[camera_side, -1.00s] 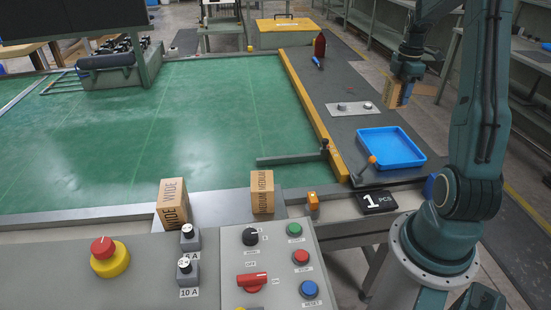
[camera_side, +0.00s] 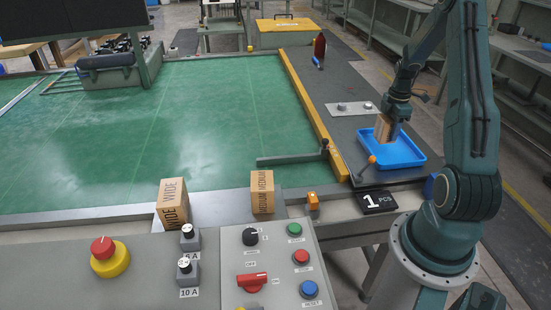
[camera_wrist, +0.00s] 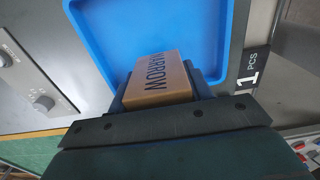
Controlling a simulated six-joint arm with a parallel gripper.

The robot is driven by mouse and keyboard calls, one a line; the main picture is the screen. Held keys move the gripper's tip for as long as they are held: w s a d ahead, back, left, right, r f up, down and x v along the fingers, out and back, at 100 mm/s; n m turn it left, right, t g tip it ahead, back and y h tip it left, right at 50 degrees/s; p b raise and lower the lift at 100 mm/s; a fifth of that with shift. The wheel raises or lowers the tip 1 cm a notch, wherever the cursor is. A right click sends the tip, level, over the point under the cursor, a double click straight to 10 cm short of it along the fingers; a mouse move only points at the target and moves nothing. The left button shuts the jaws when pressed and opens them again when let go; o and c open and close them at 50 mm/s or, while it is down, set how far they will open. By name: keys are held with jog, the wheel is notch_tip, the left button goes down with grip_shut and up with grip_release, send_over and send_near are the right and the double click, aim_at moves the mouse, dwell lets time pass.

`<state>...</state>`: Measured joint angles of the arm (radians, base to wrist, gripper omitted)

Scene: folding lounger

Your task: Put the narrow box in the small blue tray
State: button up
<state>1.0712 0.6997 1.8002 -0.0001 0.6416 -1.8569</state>
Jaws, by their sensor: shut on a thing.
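The narrow box (camera_side: 384,128) is a small brown carton; the word NARROW shows on it in the wrist view (camera_wrist: 160,80). My gripper (camera_side: 392,118) is shut on it, with a dark finger on each side of the box in the wrist view (camera_wrist: 163,90). The small blue tray (camera_side: 405,155) lies on the grey side strip at the right of the green table. The box is over the back left part of the tray in the side view. I cannot tell whether its bottom touches the tray floor. The visible tray floor is empty.
A WIDE box (camera_side: 173,203) and a MEDIUM box (camera_side: 262,191) stand at the table's front edge. An orange-knobbed lever (camera_side: 371,161) stands close by the tray's left side. A plate with two knobs (camera_side: 354,108) lies behind the tray. A "1 PCS" sign (camera_side: 376,201) is in front.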

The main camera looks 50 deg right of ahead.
aim_at(387, 138)
jog(key=shift+f, duration=2.1)
jog(key=shift+f, duration=0.15)
jog(key=o, duration=1)
notch_tip(387, 138, up, 12)
jog(key=shift+r, duration=0.15)
